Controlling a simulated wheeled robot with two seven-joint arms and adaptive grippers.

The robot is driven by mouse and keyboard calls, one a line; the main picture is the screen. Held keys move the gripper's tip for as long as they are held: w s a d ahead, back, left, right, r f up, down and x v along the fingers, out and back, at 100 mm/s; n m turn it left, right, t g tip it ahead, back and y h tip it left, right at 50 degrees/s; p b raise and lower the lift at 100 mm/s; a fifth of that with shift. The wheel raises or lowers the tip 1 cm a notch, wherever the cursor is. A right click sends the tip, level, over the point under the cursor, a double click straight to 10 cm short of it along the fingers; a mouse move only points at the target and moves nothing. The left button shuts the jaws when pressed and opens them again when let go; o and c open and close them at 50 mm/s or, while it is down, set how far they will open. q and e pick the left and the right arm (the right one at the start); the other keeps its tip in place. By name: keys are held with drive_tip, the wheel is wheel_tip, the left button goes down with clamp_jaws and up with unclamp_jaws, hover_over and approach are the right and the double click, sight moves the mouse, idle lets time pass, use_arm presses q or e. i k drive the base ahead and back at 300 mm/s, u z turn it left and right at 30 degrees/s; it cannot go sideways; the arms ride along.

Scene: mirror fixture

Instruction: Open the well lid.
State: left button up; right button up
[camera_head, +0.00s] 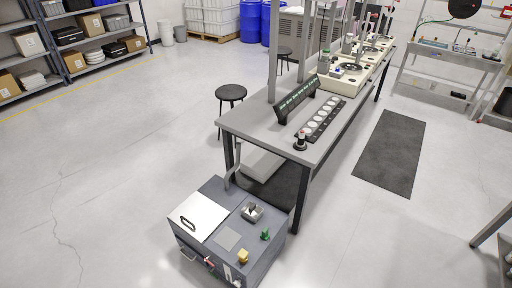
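A low dark-grey machine box (268,248) stands on the floor at the lower middle of the head view. A pale metal lid (208,212) covers the left part of its top and looks closed, lying flat. A dark loop handle (188,223) is on the lid near its left edge. To the right of the lid, the box top carries a small square metal cup (252,212), a flat grey plate (228,239), a green knob (265,234) and a yellow block (243,256). Neither of my grippers shows.
A long grey workbench (258,125) stands just behind the box, with a slotted black tray (320,120) and several instruments on it. A black stool (230,93) is left of the bench. The floor left of the box is clear.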

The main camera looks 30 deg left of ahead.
sight(199, 216)
drive_tip(key=u, duration=1.65)
